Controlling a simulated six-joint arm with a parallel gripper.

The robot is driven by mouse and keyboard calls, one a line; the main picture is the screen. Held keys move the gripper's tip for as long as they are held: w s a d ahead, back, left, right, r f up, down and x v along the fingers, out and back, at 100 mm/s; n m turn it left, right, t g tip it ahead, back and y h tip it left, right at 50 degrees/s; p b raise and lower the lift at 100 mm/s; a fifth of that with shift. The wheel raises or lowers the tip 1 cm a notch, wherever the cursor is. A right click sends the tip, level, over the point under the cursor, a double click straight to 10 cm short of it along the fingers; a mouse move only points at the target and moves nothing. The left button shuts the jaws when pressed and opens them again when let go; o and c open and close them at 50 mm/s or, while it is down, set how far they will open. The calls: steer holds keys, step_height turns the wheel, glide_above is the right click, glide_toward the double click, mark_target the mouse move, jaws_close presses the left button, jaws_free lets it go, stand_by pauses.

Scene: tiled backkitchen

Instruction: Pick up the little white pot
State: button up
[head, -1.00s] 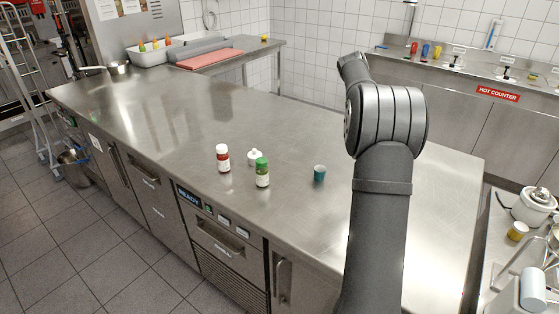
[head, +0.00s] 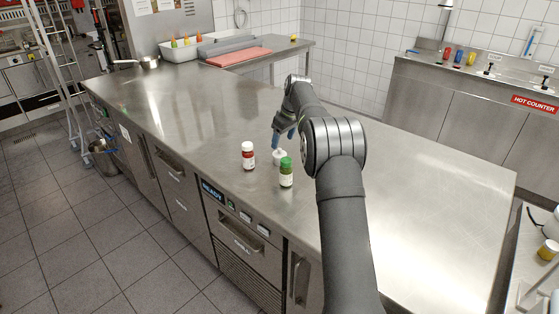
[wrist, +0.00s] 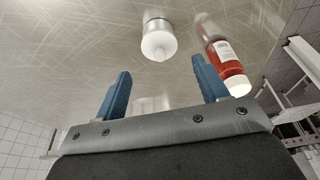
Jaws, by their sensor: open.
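My gripper (head: 284,137) is just above and behind the pot in the head view. It also shows in the wrist view (wrist: 163,82), with its two blue fingers wide apart and nothing between them. One finger slightly overlaps the pot's top in the head view; I cannot tell whether they touch.
A red bottle with a white cap (head: 248,155) stands left of the pot and also shows in the wrist view (wrist: 228,60). The counter's left part (head: 185,110) is clear.

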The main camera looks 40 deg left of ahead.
mark_target(280, 149)
steer(key=x, duration=0.8)
steer(key=shift+f, duration=0.15)
jaws_close()
